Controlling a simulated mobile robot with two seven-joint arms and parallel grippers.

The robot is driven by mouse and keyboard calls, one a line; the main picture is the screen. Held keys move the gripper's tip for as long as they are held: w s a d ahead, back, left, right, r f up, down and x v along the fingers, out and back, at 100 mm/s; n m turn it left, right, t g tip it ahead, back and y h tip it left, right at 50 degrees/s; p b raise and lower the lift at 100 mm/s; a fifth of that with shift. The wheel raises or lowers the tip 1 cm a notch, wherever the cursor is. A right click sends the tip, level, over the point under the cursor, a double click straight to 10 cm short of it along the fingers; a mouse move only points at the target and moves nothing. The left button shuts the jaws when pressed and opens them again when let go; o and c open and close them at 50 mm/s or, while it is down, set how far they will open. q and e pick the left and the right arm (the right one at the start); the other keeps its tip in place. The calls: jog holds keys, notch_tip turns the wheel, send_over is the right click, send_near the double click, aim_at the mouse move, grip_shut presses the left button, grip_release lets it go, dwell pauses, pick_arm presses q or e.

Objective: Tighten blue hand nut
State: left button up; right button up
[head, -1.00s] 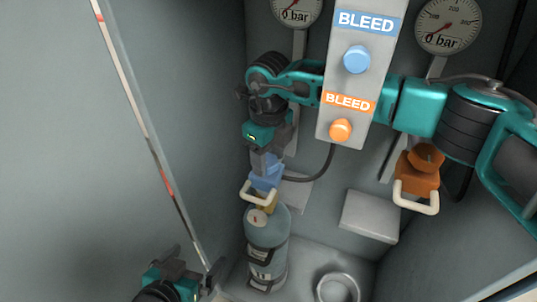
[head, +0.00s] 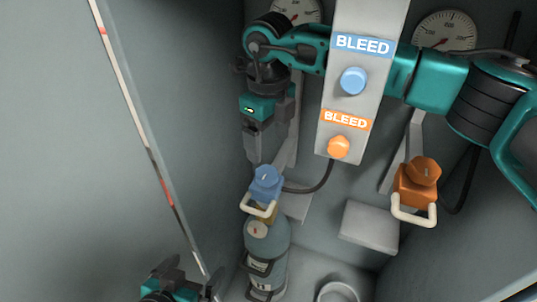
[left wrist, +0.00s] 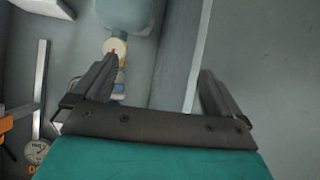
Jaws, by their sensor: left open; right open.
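The blue hand nut (head: 266,181) sits with a cream U-shaped handle at the top of the grey-blue cylinder (head: 265,238) in the head view. My right gripper (head: 269,158) is open and empty just above the nut, its fingers pointing down. A small gap seems to show between the fingertips and the nut. My left gripper (head: 183,278) is open low at the left of the head view, partly cut off. In the left wrist view its fingers (left wrist: 155,72) are spread with nothing between them, and the cylinder (left wrist: 125,12) shows beyond at the top.
A panel with a blue BLEED knob (head: 353,81) and an orange BLEED knob (head: 338,147) hangs in front of my right arm. An orange hand nut (head: 416,183) with its handle is at the right. A thin pole (head: 152,155) slants along the left wall.

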notch_tip(320, 180, up, 4)
jog(key=shift+r, duration=0.15)
dwell(0.5)
